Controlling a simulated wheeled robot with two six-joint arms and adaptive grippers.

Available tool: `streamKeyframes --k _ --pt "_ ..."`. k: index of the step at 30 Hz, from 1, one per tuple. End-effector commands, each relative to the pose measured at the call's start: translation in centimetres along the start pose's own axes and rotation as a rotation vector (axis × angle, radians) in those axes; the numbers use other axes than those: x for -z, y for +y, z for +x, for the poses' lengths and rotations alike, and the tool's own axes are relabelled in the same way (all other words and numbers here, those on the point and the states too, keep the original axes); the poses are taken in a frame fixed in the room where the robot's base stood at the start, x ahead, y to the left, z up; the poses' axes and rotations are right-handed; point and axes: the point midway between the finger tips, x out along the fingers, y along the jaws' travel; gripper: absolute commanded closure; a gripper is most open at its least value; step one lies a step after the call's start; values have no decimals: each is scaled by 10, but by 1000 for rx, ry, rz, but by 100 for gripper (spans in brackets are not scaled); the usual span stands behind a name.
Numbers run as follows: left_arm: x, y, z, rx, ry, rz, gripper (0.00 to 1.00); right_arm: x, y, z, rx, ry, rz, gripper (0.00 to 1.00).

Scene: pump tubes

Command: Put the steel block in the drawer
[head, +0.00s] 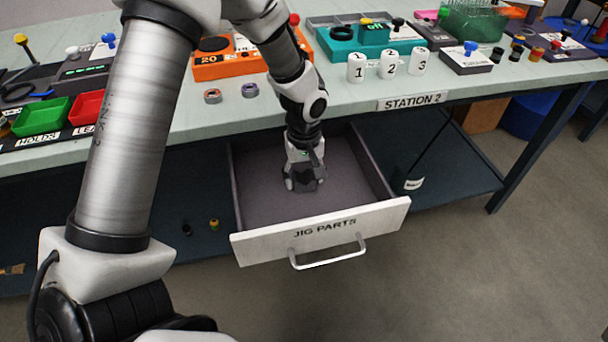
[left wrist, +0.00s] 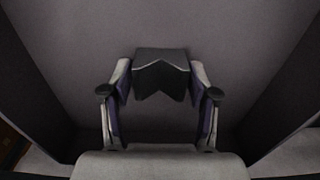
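The steel block (left wrist: 162,72) is dark grey with a V-shaped notch. In the head view the block (head: 308,183) is low inside the open drawer. My left gripper (head: 304,180) points down into the drawer. In the left wrist view its two fingers (left wrist: 161,84) close on the block's two sides, and the block sits between the fingertips. I cannot tell whether the block touches the drawer floor. The drawer (head: 322,234) is pulled out, with a pale front marked JIG PARTS and a metal handle. My right gripper is out of view.
The workbench (head: 330,110) above the drawer carries orange and teal devices, white cups numbered 1 to 3 (head: 388,66), and green and red bins (head: 40,118). A lower shelf (head: 450,180) runs beside the drawer. The drawer floor around the block is bare.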

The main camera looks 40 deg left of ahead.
Motion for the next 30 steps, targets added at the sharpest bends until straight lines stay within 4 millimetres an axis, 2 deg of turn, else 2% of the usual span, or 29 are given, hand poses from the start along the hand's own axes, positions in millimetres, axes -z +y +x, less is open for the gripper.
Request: streamKeyframes --k 9,13,17,24,27,30 --pt "0 0 -1 0 1 0 23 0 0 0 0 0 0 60" --pt "0 0 -12 -2 2 0 23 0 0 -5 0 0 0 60" --pt "1 1 -40 -4 3 0 23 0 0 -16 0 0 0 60" --pt "1 1 -102 -3 3 0 23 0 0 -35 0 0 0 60" --pt "1 0 -117 -2 2 0 23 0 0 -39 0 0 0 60" --pt "0 0 -123 0 1 -1 23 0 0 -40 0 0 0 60"
